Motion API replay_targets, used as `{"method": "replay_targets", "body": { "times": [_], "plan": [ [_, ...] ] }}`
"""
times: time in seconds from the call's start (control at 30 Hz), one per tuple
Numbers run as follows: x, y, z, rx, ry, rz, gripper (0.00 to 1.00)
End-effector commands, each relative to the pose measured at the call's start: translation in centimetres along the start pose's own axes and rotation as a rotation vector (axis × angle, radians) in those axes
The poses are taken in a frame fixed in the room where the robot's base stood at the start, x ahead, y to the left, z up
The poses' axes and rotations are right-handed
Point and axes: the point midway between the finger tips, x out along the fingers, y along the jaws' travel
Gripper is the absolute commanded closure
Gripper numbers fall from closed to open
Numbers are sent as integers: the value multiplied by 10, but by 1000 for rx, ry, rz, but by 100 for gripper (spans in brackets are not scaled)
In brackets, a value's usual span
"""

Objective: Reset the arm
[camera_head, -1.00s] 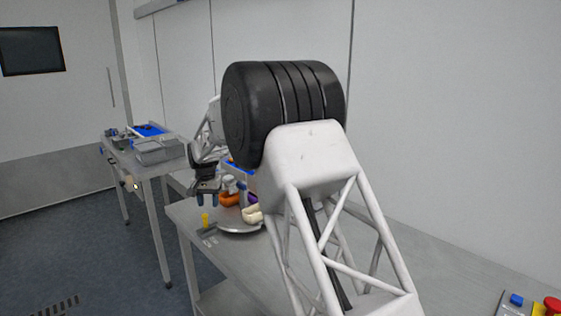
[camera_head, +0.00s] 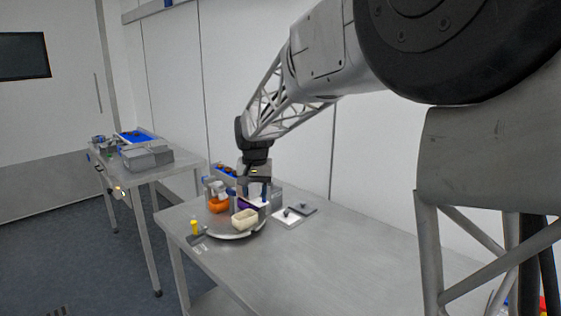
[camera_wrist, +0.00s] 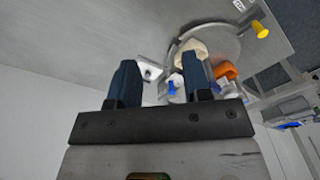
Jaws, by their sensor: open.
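My gripper (camera_head: 253,188) is at the end of my arm, which reaches from the right toward the back of the steel table (camera_head: 290,262). It is above and behind the round tray (camera_head: 238,236), apart from the things on it as far as I can tell. In the wrist view my gripper (camera_wrist: 163,88) shows two blue fingers spread apart with nothing between them. The wrist view looks past the fingers to a cream container (camera_wrist: 190,48) and an orange item (camera_wrist: 226,71) on the tray.
The cream container (camera_head: 244,220) and orange item (camera_head: 218,206) stand on the tray. A yellow item (camera_head: 194,227) is at the table's left edge. A second table (camera_head: 150,178) stands far left. The table's front right is clear.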

Motion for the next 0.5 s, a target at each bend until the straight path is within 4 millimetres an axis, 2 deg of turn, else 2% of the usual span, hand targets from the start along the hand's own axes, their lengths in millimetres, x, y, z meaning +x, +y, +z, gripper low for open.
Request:
{"method": "replay_targets", "body": {
  "times": [0.1, 0.5],
  "plan": [
    [-14, 26, 23, 2, 11, -1, 55],
    [-45, 102, 105, 5, 42, -2, 55]
  ]
}}
